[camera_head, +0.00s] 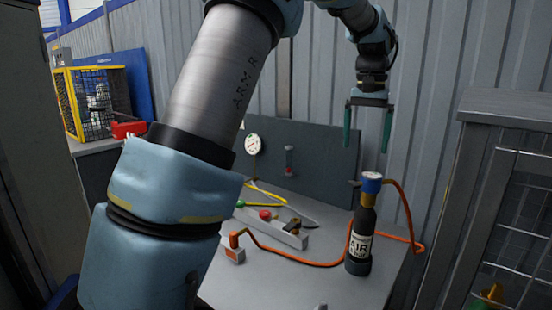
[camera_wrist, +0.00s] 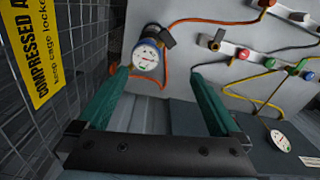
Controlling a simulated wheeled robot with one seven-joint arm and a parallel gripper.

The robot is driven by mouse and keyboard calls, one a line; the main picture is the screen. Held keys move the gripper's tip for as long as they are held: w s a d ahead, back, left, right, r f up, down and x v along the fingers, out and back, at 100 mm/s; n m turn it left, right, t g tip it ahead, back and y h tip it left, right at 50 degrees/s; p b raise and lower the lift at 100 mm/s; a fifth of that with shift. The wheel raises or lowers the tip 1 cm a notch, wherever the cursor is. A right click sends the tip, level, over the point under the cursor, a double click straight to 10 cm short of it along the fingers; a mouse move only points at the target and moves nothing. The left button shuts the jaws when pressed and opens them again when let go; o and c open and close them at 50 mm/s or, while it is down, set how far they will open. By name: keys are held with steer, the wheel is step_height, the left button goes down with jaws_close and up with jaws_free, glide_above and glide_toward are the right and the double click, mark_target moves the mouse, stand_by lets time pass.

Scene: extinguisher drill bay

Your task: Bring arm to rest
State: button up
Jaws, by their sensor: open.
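My gripper (camera_head: 369,128) hangs open and empty at the upper right of the head view, its two green fingers pointing down. It is above and apart from a black air cylinder (camera_head: 358,250) with a blue top, which stands upright on the grey bench. In the wrist view my gripper (camera_wrist: 162,95) shows two green fingers spread wide with nothing between them. The cylinder's top with a round gauge (camera_wrist: 146,56) lies beyond the fingertips. My arm reaches across the left and top of the head view and hides part of the bench.
The grey bench (camera_head: 290,283) carries a valve block (camera_head: 272,227), an orange hose (camera_head: 290,258) and an upright gauge (camera_head: 253,144). A yellow-framed cage (camera_head: 98,102) stands at left. A mesh cabinet (camera_head: 510,210) is close at right. A corrugated wall is behind.

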steer(key=a+f+n, duration=0.2)
steer(key=a+f, duration=0.2)
steer(key=a, duration=0.6)
steer(key=a+f+n, duration=0.1)
steer(key=a+f, duration=0.4)
steer(key=a, duration=0.5)
steer(key=s+a+f+n, duration=0.1)
steer(key=s+a+f, duration=0.2)
steer(key=s+a, duration=0.3)
steer(key=s+a+f+n+t, duration=0.1)
steer(key=s+a+f, duration=0.3)
steer(key=a, duration=0.4)
steer(key=shift+s+a+f+n, duration=0.2)
steer(key=shift+s+n, duration=0.1)
steer(key=shift+s, duration=0.6)
